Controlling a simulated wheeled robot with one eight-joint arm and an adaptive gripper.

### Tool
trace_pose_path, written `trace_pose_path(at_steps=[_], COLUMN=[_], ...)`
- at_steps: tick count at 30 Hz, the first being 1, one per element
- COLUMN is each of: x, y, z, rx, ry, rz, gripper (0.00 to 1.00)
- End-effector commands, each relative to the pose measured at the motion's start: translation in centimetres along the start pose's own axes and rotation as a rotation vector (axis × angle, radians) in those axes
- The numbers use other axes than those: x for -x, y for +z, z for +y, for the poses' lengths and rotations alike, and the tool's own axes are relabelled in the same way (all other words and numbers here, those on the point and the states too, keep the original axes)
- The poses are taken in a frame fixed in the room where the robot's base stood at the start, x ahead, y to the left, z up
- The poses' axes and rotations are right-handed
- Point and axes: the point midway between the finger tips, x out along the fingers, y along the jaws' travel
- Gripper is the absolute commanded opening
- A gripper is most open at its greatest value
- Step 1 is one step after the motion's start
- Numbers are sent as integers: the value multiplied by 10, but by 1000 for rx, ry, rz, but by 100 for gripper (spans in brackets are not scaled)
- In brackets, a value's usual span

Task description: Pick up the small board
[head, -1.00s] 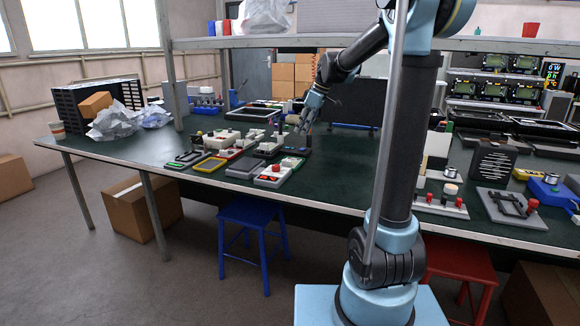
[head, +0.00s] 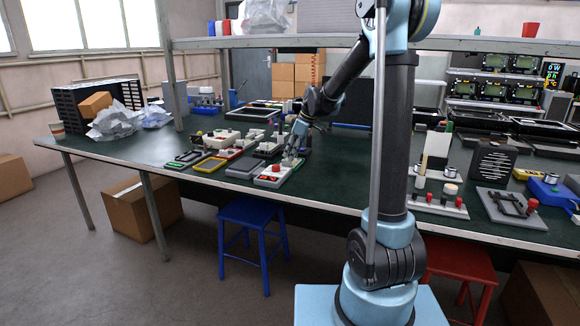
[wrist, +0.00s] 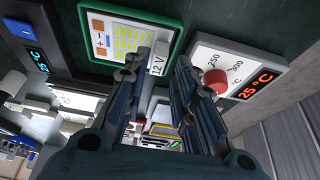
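A small white-faced board with a green edge (wrist: 176,20) lies ahead of my fingertips in the wrist view. It carries a yellow grid, orange marks and a "12 V" label, which shows between the fingertips. In the head view my gripper (head: 291,155) is low over the front of the green bench, just behind a white unit with a red knob (head: 271,176), and largely hides the small board. In the wrist view my gripper (wrist: 159,66) is open, one finger on each side of the label. I cannot tell whether either finger touches the board.
The red-knob unit with a "25 °C" display (wrist: 267,90) sits close to the right finger in the wrist view. A dark display unit (wrist: 35,50) is on the left. Several other devices crowd this bench area; bare green bench top (head: 335,185) lies to the right.

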Motion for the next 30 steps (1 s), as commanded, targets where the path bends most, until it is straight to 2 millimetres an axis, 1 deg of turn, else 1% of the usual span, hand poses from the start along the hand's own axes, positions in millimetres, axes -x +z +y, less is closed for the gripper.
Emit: trace_pose_path(at_steps=[4, 8, 11, 16, 19, 20, 30], x=[-20, -35, -39, -38, -38, -38, -38], y=[-6, -4, -4, -4, -4, -4, -5], z=[2, 2, 2, 2, 2, 2, 2], rx=[1, 1, 0, 0, 0, 0, 0], ry=[-1, 0, 0, 0, 0, 0, 0], rz=[0, 0, 0, 0, 0, 0, 0], gripper=[25, 25, 25, 25, 2, 0, 0])
